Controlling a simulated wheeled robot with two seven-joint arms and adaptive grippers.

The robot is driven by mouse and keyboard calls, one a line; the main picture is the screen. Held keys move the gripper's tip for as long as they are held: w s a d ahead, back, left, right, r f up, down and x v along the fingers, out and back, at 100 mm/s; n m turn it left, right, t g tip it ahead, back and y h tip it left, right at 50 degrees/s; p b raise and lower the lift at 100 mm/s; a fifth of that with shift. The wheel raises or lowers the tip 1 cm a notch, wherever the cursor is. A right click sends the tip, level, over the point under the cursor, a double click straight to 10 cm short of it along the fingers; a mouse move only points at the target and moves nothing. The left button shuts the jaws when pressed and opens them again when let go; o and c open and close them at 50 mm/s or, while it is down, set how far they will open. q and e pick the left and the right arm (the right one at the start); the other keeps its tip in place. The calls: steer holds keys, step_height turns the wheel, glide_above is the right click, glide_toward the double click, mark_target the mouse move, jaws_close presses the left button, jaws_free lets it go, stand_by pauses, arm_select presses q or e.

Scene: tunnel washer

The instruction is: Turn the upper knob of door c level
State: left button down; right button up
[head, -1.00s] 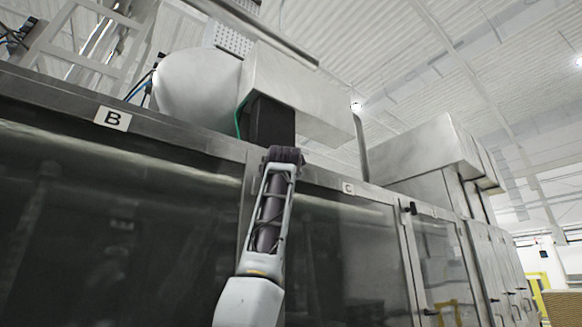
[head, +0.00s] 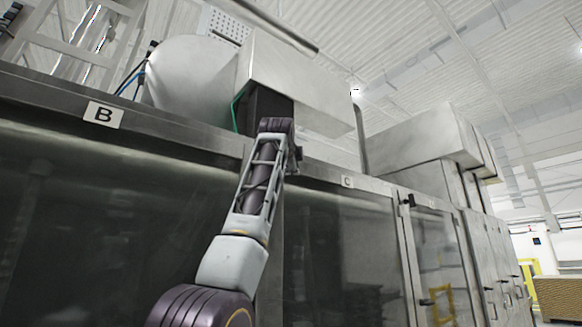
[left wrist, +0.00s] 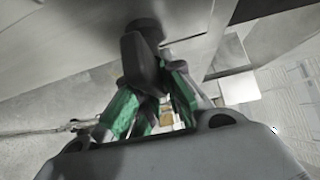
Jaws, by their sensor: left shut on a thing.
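Door C is the dark glass panel (head: 340,250) under the white label C (head: 347,181) in the head view. In the left wrist view, a dark knob (left wrist: 143,52) on a round base sticks out from the grey metal. My left gripper (left wrist: 146,85), with green finger pads, is shut on this knob, one finger on each side. In the head view my left arm rises in front of the left edge of door C, and its upper end hides most of the knob and gripper. I cannot tell whether the knob is level. My right gripper is not in view.
Panel B, with its label (head: 104,114), stands to the left. To the right, a further door has a black upper knob (head: 409,201) and a lower one (head: 427,302). A metal housing (head: 300,85) sits above the doors.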

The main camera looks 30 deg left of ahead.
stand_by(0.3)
arm_select(q)
steer(key=c, duration=1.5)
jaws_free()
steer(key=shift+w+a+f, duration=0.1)
steer(key=shift+a, duration=0.05)
steer(key=shift+s+d, duration=0.2)
steer(key=shift+s, duration=0.1)
steer(key=shift+v, duration=5.65)
steer(key=shift+a, duration=0.1)
